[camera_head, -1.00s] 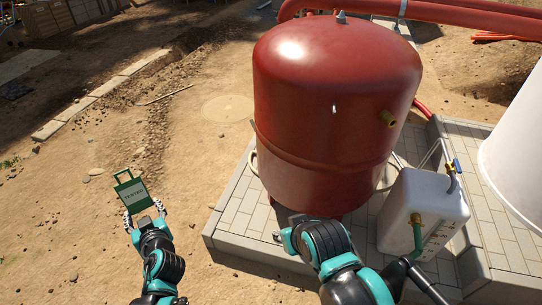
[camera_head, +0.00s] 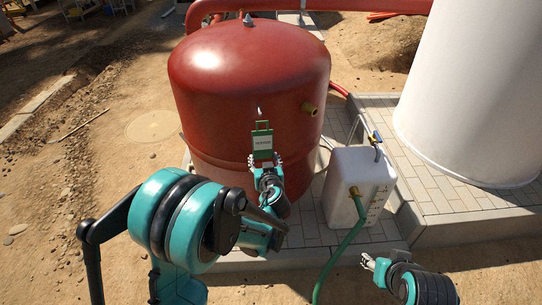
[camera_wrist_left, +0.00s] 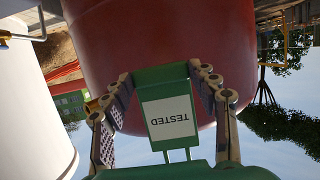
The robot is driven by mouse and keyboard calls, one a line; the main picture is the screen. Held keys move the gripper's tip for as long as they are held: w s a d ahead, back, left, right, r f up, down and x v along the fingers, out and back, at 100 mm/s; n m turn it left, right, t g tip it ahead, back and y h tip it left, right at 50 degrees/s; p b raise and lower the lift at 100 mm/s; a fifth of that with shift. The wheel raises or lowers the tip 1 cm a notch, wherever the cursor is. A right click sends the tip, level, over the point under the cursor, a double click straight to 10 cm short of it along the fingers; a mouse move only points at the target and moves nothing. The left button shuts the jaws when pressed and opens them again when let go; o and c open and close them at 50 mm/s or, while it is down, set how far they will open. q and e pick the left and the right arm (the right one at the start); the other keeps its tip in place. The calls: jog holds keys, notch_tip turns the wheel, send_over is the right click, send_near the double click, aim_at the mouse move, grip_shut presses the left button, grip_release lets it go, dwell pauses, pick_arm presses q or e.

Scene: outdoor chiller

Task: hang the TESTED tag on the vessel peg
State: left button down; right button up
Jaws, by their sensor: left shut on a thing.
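The green tag (camera_head: 262,142), with a white label and a loop handle at its top, is upright in front of the red vessel (camera_head: 240,70). My left gripper (camera_head: 264,162) is shut on the tag's lower part. The small pale vessel peg (camera_head: 259,112) shows just above the handle; I cannot tell the depth gap between them. In the left wrist view the tag (camera_wrist_left: 168,118) reads TESTED upside down, between the fingers of my left gripper (camera_wrist_left: 160,85), with the red vessel (camera_wrist_left: 150,40) behind. The peg is not visible there. My right gripper (camera_head: 369,262) is low at the right, its opening unclear.
A brass fitting (camera_head: 309,109) sticks out of the vessel right of the peg. A white container (camera_head: 350,190) with a green hose (camera_head: 338,255) stands on the paving to the right. A big white tank (camera_head: 465,90) is beyond it. Open dirt lies at the left.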

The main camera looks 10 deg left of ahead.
pick_arm(q)
jog(key=shift+w+d, duration=0.1)
jog(key=shift+w, duration=0.1)
jog(key=shift+s+f, duration=0.1)
jog(key=shift+s, duration=0.1)
jog(key=shift+w+a+b, duration=0.1)
jog(key=shift+w+a, duration=0.2)
jog(key=shift+w, duration=0.45)
jog(key=shift+w+a+b, duration=0.15)
jog(key=shift+w+a, duration=0.2)
jog(key=shift+w, duration=0.45)
jog(key=shift+w+a+b, duration=0.1)
jog(key=shift+w+a, duration=0.2)
jog(key=shift+w, duration=0.45)
jog(key=shift+w, duration=0.2)
jog(key=shift+a, duration=0.1)
